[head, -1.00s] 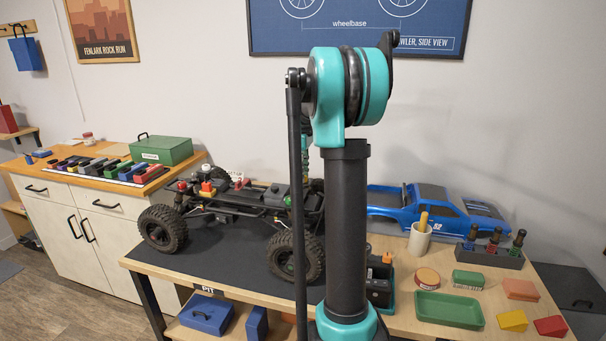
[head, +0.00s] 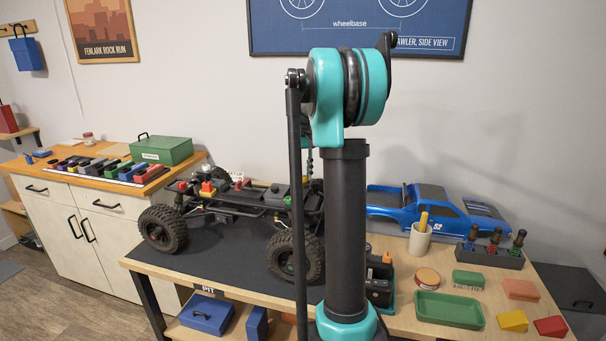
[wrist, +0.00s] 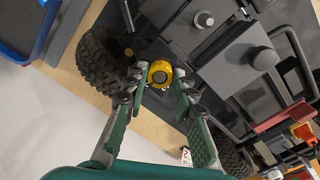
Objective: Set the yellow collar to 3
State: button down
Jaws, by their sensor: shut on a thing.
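The yellow collar (wrist: 160,73) shows in the wrist view as a ring around a dark centre, at the near edge of the crawler chassis (wrist: 222,60). My gripper (wrist: 160,76) has one finger on each side of the collar and is shut on it. I cannot read any number or mark on the collar. In the head view the crawler (head: 240,206) stands on the bench, partly behind my arm. My gripper and the collar it holds cannot be made out there.
A black tyre (wrist: 104,66) is close to my left finger in the wrist view. The blue body shell (head: 420,205), a cup (head: 419,240), a green tray (head: 449,310) and several small blocks occupy the bench's right side. A dark mat (head: 215,262) lies bare before the crawler.

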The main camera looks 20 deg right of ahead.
jog(key=m, duration=0.5)
jog(key=shift+m, duration=0.3)
jog(key=m, duration=0.4)
jog(key=shift+m, duration=0.3)
jog(key=c, duration=1.2)
grip_release()
